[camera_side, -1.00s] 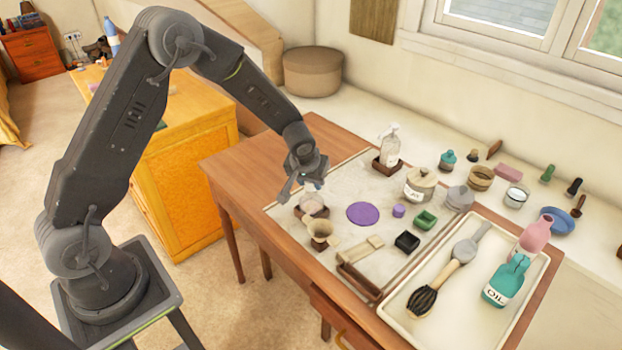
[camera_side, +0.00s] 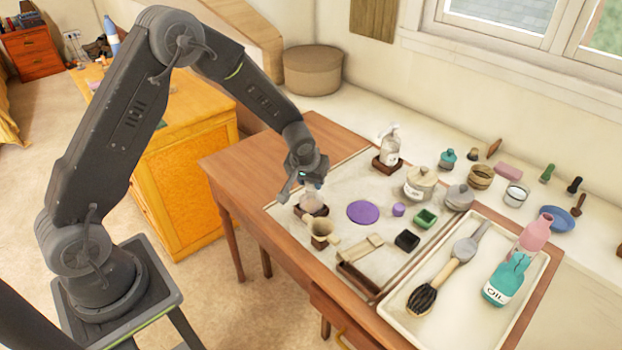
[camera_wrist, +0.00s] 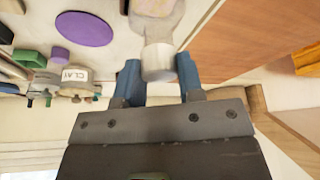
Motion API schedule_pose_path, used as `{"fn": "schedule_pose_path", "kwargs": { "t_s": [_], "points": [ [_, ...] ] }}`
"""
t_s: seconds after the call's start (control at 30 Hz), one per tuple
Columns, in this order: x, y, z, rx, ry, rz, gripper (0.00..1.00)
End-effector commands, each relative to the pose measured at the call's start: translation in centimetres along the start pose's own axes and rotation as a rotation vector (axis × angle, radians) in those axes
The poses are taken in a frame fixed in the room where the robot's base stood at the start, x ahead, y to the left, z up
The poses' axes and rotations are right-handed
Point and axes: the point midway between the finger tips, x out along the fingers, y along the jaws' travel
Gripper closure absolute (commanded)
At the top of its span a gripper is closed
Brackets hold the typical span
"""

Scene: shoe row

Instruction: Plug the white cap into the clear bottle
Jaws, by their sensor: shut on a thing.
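The clear bottle (camera_side: 311,200) stands in a dark wooden holder at the left part of the pale mat, directly below my gripper (camera_side: 304,190). In the wrist view the bottle's clear body (camera_wrist: 158,18) shows at the top centre, narrowing toward my gripper. The white cap (camera_wrist: 158,63) sits between the blue fingers of my gripper (camera_wrist: 160,80), which is shut on it. The cap lines up with the bottle's neck and appears to meet it. I cannot tell how deep it sits.
A purple disc (camera_side: 363,212) lies flat to the right. The wooden tabletop (camera_side: 250,165) behind is bare.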

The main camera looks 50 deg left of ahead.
Motion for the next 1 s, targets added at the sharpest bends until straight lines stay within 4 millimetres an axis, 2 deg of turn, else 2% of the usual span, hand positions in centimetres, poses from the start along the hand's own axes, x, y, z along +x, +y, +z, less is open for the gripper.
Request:
{"fn": "schedule_pose_path", "kwargs": {
  "t_s": [1.0],
  "points": [
    [0.57, 0.0, 0.25, 0.0, 0.0, 0.0, 0.87]
  ]
}}
